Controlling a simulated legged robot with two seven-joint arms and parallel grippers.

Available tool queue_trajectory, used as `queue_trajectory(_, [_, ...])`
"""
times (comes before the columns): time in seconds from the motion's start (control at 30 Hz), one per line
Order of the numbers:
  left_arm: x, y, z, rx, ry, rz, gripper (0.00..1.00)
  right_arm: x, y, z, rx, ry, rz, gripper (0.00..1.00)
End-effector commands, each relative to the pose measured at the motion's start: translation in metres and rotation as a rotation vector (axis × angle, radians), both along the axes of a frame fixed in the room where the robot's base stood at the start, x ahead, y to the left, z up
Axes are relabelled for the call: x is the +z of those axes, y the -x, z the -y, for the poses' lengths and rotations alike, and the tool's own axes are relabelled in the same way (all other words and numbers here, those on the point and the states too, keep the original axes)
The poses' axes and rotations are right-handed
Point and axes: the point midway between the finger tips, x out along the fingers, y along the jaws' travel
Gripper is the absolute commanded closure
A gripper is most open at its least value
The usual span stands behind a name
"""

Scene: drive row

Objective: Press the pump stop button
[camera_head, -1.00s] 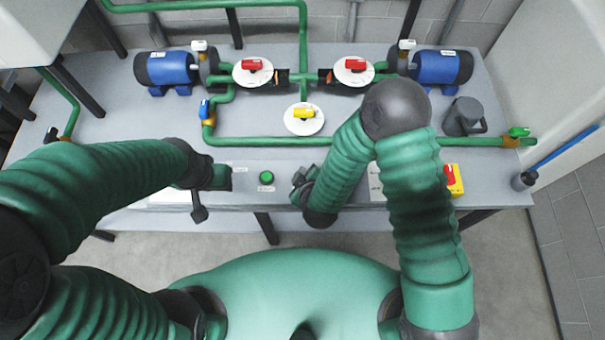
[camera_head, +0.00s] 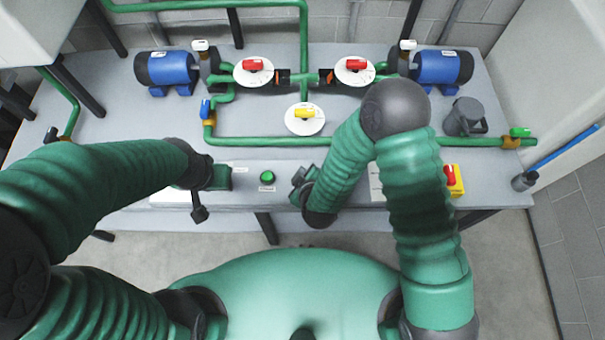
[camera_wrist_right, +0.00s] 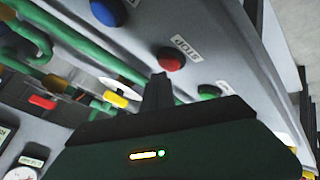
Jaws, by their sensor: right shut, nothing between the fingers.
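In the right wrist view a round red button (camera_wrist_right: 171,59) sits on the grey panel beside a label reading STOP (camera_wrist_right: 186,46). My right gripper (camera_wrist_right: 160,80) is shut and empty, its tips just below the button in the picture; I cannot tell whether they touch it. In the head view my right gripper (camera_head: 299,182) is over the bench front, right of a green button (camera_head: 267,177); the red button is hidden there. The green button also shows in the right wrist view (camera_wrist_right: 209,91). My left gripper (camera_head: 220,177) is left of the green button, its fingers unclear.
A blue button (camera_wrist_right: 108,11) is on the other side of the red one. Green pipes, a yellow-handled valve (camera_head: 304,114), red-handled valves (camera_head: 353,65) and blue pumps (camera_head: 442,67) stand farther back. A red switch on a yellow box (camera_head: 455,180) is at the right.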

Motion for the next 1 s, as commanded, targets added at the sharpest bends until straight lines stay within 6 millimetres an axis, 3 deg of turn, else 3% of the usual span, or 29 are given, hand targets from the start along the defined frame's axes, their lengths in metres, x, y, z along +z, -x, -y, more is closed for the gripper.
queue_trajectory(0.73, [-0.007,0.000,0.000,0.000,0.000,0.000,0.64,-0.010,0.001,0.000,-0.001,0.001,-0.001,1.00])
queue_trajectory(1.0, [0.003,0.000,0.000,0.000,0.000,0.000,0.64,0.000,0.001,0.001,0.000,0.001,0.000,1.00])
